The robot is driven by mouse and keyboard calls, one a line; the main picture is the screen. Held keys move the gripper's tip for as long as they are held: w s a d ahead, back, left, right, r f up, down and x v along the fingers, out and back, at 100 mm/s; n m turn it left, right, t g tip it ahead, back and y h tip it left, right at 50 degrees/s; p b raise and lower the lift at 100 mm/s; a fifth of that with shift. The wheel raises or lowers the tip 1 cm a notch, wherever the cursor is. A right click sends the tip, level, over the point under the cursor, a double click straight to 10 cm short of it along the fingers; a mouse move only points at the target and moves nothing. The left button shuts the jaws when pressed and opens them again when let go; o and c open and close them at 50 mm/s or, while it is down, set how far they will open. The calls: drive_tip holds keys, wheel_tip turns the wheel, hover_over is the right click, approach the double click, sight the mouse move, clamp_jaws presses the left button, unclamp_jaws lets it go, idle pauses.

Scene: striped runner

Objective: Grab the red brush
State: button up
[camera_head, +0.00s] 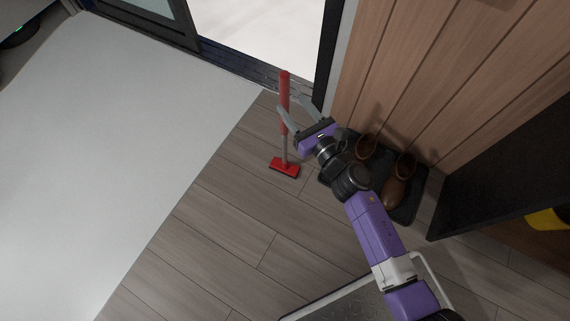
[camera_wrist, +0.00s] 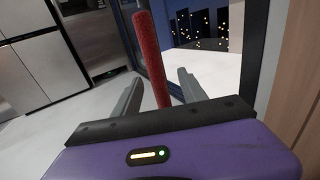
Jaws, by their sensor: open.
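The red brush (camera_head: 285,168) has a red head low near the wooden floor, a grey lower shaft and a long red handle that rises from it. In the wrist view the red handle (camera_wrist: 148,60) shows between the two fingers of my gripper (camera_wrist: 157,92). The gripper is open, with one grey finger on each side of the handle and a visible gap to each. In the head view my gripper (camera_head: 288,110) is at the handle, above the brush head. I cannot tell whether any part of it touches the handle.
A dark mat (camera_head: 408,212) with brown shoes (camera_head: 398,180) lies right of the brush, below a wood-panelled wall (camera_head: 450,75). A dark door frame (camera_head: 328,50) stands behind. A pale runner (camera_head: 110,130) covers the left, and bare wooden floor (camera_head: 225,215) lies clear between.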

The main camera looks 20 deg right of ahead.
drive_tip(key=shift+w+a, duration=0.15)
drive_tip(key=shift+w, duration=0.8)
drive_tip(key=w, duration=0.2)
drive_tip(key=w+a, duration=0.1)
drive_tip(key=w, duration=0.2)
drive_tip(key=shift+w+a+f+b, duration=0.1)
drive_tip(key=shift+w+b, duration=0.05)
drive_tip(key=shift+b, duration=0.25)
drive_tip(key=shift+c, duration=0.2)
clamp_jaws()
